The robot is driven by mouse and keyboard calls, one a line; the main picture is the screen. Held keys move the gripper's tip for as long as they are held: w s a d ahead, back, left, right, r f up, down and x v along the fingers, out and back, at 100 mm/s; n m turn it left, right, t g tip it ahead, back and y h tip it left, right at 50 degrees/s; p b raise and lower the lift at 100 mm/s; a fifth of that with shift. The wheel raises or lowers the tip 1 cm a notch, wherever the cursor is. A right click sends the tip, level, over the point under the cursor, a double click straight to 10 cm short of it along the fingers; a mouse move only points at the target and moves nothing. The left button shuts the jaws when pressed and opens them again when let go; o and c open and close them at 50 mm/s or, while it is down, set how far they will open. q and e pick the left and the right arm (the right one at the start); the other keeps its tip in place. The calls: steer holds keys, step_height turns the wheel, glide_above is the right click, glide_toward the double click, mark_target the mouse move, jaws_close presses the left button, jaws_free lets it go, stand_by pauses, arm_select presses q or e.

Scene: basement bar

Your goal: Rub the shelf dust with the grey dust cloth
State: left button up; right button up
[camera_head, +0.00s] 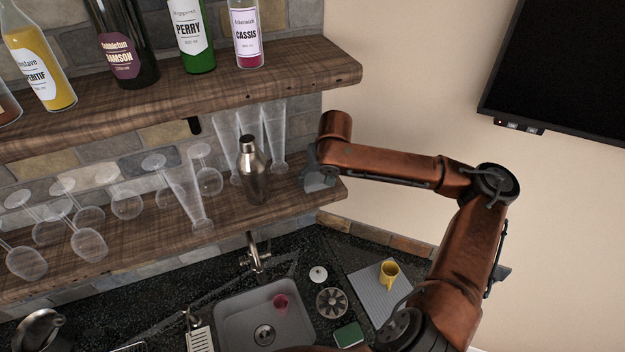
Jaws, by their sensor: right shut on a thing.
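My right arm reaches in from the right. My right gripper (312,168) is at the right end of the lower wooden shelf (233,221), shut on the grey dust cloth (319,183). The cloth shows as a small grey patch under the gripper, at the shelf's surface; I cannot tell whether it touches the wood. The gripper's fingers are mostly hidden by its own wrist. I cannot make out any dust on the shelf. My left gripper is not in view.
A metal shaker (252,172) and several clear glasses stand on the lower shelf left of the gripper. Bottles stand on the upper shelf (290,68) above. A dark screen (570,65) hangs at right.

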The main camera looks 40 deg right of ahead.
mark_target(308, 182)
steer(key=shift+s+d+f, duration=0.1)
steer(key=shift+s+d, duration=0.25)
steer(key=shift+d, duration=0.7)
steer(key=shift+s+d+f, duration=0.1)
steer(key=shift+s+d, duration=0.3)
steer(key=shift+d, duration=0.65)
steer(key=shift+s+d+f, duration=0.1)
steer(key=shift+s+d, duration=0.25)
steer(key=shift+d, duration=0.7)
steer(key=shift+w+a+r, duration=0.1)
steer(key=shift+w+a, duration=0.25)
steer(key=shift+a, duration=0.65)
steer(key=shift+w+a+r, duration=0.15)
steer(key=shift+w+a, duration=0.25)
steer(key=shift+a, duration=0.6)
steer(key=shift+w+a+r, duration=0.1)
steer(key=shift+w+a, duration=0.25)
steer(key=shift+a, duration=0.65)
steer(key=shift+w+a+f, duration=0.1)
steer(key=shift+w+a, duration=0.2)
steer(key=shift+a, duration=0.6)
steer(key=shift+w+a, duration=0.25)
steer(key=shift+a, duration=0.6)
steer(key=shift+r, duration=3)
steer(key=shift+r, duration=1.5)
